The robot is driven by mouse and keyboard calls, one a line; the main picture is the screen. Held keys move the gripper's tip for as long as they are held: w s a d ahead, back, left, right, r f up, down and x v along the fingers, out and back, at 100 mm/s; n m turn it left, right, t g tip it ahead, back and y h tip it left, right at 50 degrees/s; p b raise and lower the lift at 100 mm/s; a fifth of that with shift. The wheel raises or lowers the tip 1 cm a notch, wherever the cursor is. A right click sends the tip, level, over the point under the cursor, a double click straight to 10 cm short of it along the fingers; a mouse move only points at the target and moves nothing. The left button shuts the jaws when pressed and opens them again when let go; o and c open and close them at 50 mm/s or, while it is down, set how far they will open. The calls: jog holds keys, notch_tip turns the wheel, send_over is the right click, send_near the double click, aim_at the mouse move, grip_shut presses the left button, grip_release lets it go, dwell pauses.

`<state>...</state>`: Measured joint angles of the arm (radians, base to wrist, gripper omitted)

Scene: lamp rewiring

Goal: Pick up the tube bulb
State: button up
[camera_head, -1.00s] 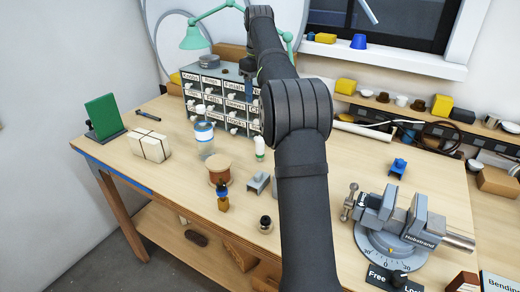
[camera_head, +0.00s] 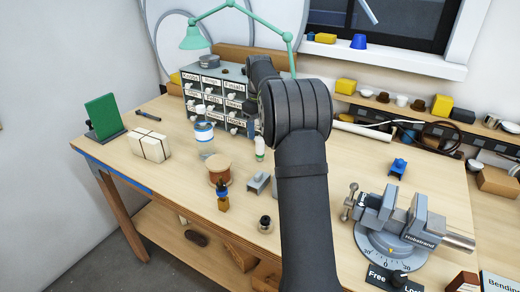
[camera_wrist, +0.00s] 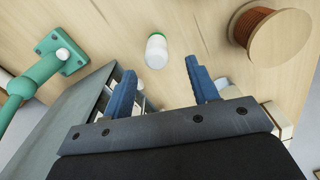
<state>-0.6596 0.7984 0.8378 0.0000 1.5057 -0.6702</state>
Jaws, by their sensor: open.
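No thing in view is clearly a tube bulb. A small white, rounded cylinder with a green band (camera_wrist: 156,50) stands on the bench beyond my fingertips in the wrist view. It also shows beside my arm in the head view (camera_head: 260,148). I cannot tell whether it is the bulb or a bottle. My gripper (camera_wrist: 160,66) is open, its two blue fingers apart with nothing held between them. The cylinder appears in the gap between the fingers, apart from them.
A grey labelled drawer cabinet (camera_wrist: 72,108) is close on the left in the wrist view, with a green lamp base (camera_wrist: 65,52) nearby. A copper-coloured spool (camera_wrist: 273,36) stands at the upper right. A clear jar (camera_head: 204,138) and a vise (camera_head: 398,225) are on the bench.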

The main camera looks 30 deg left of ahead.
aim_at(260, 148)
jog(key=f, duration=0.9)
jog(key=shift+w, duration=0.25)
jog(key=shift+c, duration=0.4)
jog(key=shift+r, duration=0.1)
jog(key=c, duration=1)
